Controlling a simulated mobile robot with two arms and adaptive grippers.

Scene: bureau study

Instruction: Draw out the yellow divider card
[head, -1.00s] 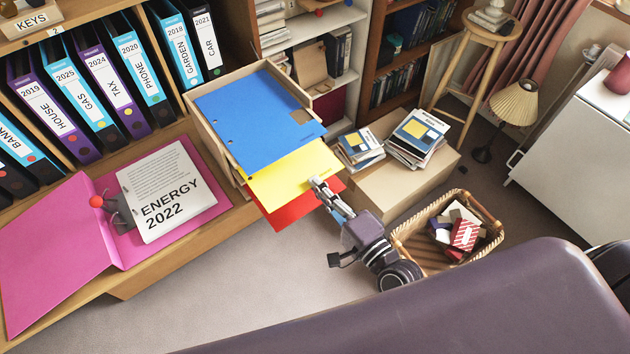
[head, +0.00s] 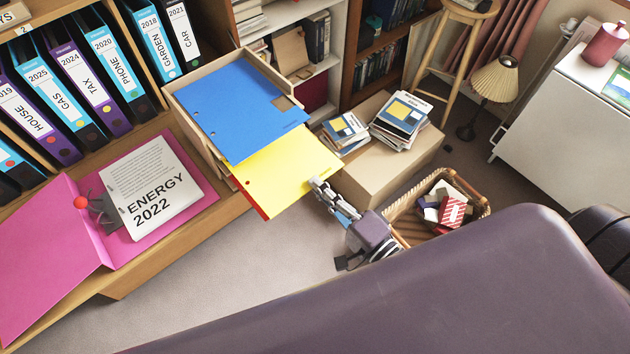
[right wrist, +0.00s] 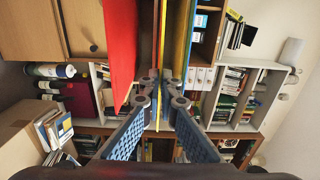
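The yellow divider card (head: 282,172) sticks well out of the front of a light wooden box (head: 196,128), below the blue card (head: 240,105). A red card (head: 252,203) lies under the yellow one; only a thin strip shows in the head view. My right gripper (head: 318,184) is at the yellow card's outer edge, shut on it. In the right wrist view, the gripper (right wrist: 164,82) has the yellow card's thin edge (right wrist: 161,40) between its fingertips. The red card (right wrist: 120,50) stands apart to the left there. My left gripper is not in view.
A cardboard box (head: 385,165) with stacked books is close to the right of the cards. A wicker basket (head: 405,228) stands near my right arm. An open pink folder (head: 45,250) lies on the shelf at left. Floor (head: 220,275) in front is clear.

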